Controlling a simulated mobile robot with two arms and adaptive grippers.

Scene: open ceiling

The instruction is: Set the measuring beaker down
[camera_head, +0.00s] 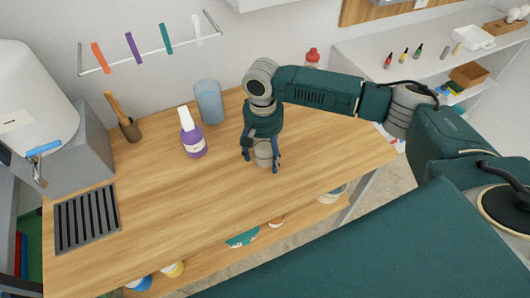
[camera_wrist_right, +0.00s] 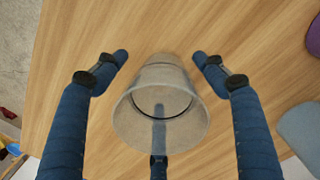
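The measuring beaker (camera_head: 263,154) is a small grey, see-through cup on the wooden table (camera_head: 150,215), near its right part. It appears upright and resting on the wood. My right gripper (camera_head: 260,165) is above and around it, pointing down. In the right wrist view the beaker (camera_wrist_right: 160,125) lies between the blue fingers (camera_wrist_right: 160,58), with a visible gap on both sides, so the gripper is open. A third finger shows at the bottom of that view, partly behind the beaker. My left gripper is not in view.
A brown mortar-like pot (camera_head: 130,130) stands farther left. A dark grate (camera_head: 87,217) is at the left edge. The table's front middle is clear.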

